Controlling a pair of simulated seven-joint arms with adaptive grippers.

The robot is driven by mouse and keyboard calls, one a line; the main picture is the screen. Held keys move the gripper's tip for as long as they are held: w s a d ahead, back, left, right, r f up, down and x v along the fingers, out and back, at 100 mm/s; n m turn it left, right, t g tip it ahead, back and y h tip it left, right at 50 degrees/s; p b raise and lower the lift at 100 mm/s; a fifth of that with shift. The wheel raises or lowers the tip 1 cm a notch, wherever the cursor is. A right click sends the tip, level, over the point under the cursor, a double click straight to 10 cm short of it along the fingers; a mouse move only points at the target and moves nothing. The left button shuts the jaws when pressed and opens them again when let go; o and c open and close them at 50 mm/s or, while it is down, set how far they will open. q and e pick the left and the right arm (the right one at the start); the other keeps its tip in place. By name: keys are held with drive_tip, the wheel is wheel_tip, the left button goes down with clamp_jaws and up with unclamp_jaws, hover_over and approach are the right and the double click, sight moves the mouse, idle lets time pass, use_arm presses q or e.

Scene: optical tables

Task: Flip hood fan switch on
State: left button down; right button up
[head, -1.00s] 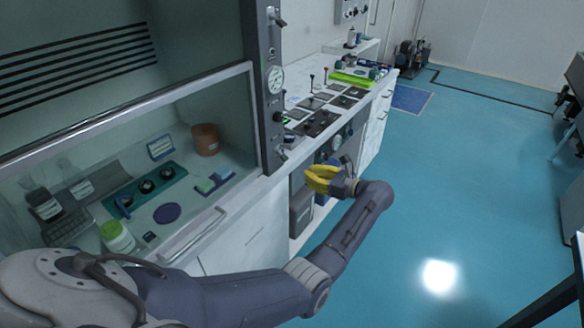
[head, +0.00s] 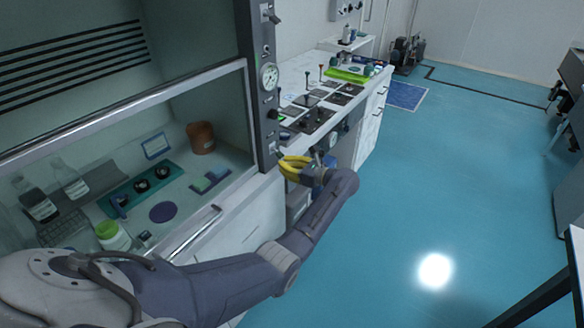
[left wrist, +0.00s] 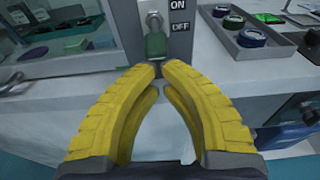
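The hood switch (left wrist: 155,44) shows in the left wrist view on the grey post, with a metal stem and a dark green handle. Its handle points down, level with and below the OFF label (left wrist: 180,27); the ON label (left wrist: 178,5) is above. My left gripper (left wrist: 161,68) has yellow fingers whose tips come together just below the handle, with nothing visible held between them. I cannot tell whether the tips touch the handle. In the head view the left gripper (head: 286,164) is at the lower end of the hood post (head: 262,110). My right gripper is not in view.
The fume hood's glass sash (head: 130,110) stands left of the post, with bottles and a teal tray (head: 150,186) behind it. A bench (head: 358,104) with dark plates and a green tray (head: 350,72) runs beyond the post.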

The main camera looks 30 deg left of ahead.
use_arm(q)
drive_tip(key=shift+a, duration=0.35)
